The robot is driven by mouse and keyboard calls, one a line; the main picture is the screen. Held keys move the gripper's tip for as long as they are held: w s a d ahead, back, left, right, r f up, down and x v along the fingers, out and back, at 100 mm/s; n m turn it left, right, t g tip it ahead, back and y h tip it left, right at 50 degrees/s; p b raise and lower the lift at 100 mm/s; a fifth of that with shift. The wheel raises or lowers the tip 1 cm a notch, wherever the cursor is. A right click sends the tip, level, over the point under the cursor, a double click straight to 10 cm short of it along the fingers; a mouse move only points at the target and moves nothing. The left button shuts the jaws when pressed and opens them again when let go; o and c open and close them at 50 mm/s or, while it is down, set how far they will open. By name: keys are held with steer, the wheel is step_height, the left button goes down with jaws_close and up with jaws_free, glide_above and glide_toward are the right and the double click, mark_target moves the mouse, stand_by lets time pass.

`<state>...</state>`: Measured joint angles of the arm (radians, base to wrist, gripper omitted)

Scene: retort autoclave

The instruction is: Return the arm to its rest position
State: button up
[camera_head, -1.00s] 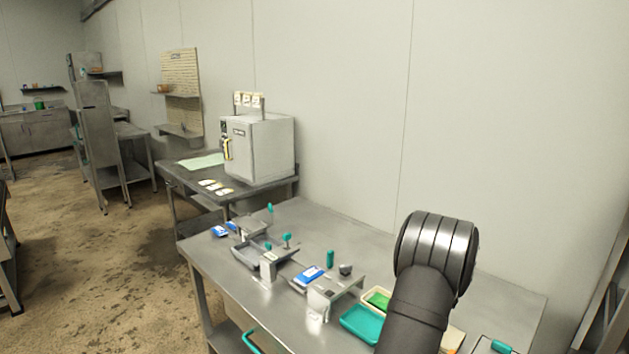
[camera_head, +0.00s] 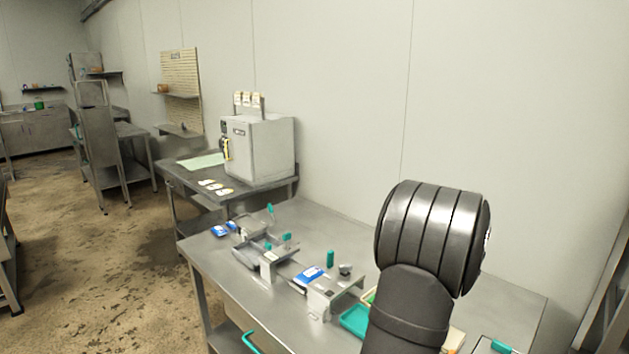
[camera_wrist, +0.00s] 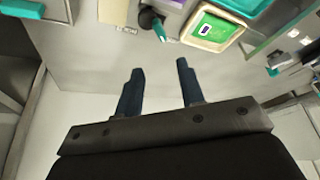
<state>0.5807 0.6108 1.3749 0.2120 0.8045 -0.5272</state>
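My gripper (camera_wrist: 157,80) shows in the wrist view. Its two dark blue fingers stand apart with nothing between them, above the grey table front. In the head view only my dark arm links show at the right, and the gripper itself is hidden. The steel table (camera_head: 215,262) lies below and behind the arm.
Grey fixtures with blue-and-white packs (camera_head: 308,274) sit on the table. A teal tray (camera_head: 354,320) is partly hidden by my arm. A cream tray (camera_wrist: 213,28) holds a green item. A white autoclave (camera_head: 262,148) stands on the table behind. The wall side is clear.

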step_height(320, 180, down, 6)
steer(key=w+d+m+g+h, duration=0.1)
steer(key=w+m, duration=0.1)
steer(key=m, duration=0.2)
steer(key=shift+w+f+m, duration=0.15)
steer(key=shift+w+m, duration=0.15)
steer(key=shift+w, duration=0.05)
steer(key=shift+h, duration=0.3)
stand_by(0.3)
steer(key=s+r+n+y, duration=0.1)
steer(key=s+r+n, duration=0.3)
steer(key=r, duration=0.4)
steer(key=shift+n+t+y, duration=0.3)
steer(key=shift+t, duration=0.2)
steer(key=shift+w+a+f, duration=0.15)
steer(key=shift+w+f, duration=0.2)
steer(key=shift+f, duration=0.25)
steer(key=shift+w+a+f, duration=0.1)
steer(key=shift+w+f, duration=0.25)
steer(key=shift+f, duration=0.3)
steer(key=shift+w+a+f, duration=0.15)
steer(key=shift+w+f, duration=0.2)
steer(key=shift+f, duration=0.25)
